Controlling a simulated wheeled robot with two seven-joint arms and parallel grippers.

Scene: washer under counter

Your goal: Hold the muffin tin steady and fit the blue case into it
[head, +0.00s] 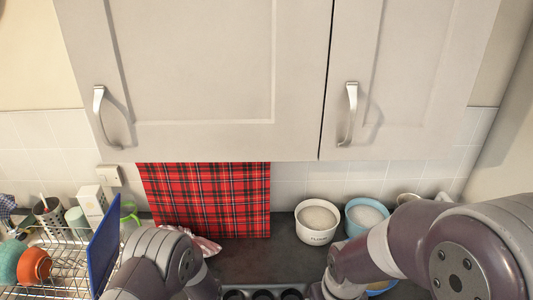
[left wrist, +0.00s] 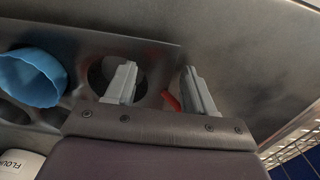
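The dark muffin tin (left wrist: 150,55) lies on the counter, with round cups showing in the left wrist view. Only a strip of its cups (head: 262,295) shows at the bottom of the head view. The blue case (left wrist: 32,78) is at a cup on the left side of the left wrist view; I cannot tell whether it is seated or just above. My left gripper (left wrist: 160,88) has its fingers wide apart, one over a cup and one outside the tin's end, with the rim between them. My right gripper is below the head view's edge, hidden.
A white flour bowl (head: 318,222) and a blue bowl (head: 366,214) stand at the back right. A wire dish rack (head: 65,268) with a blue board (head: 104,245) is at left. A red tartan cloth (head: 205,200) hangs behind. Cupboards overhang above.

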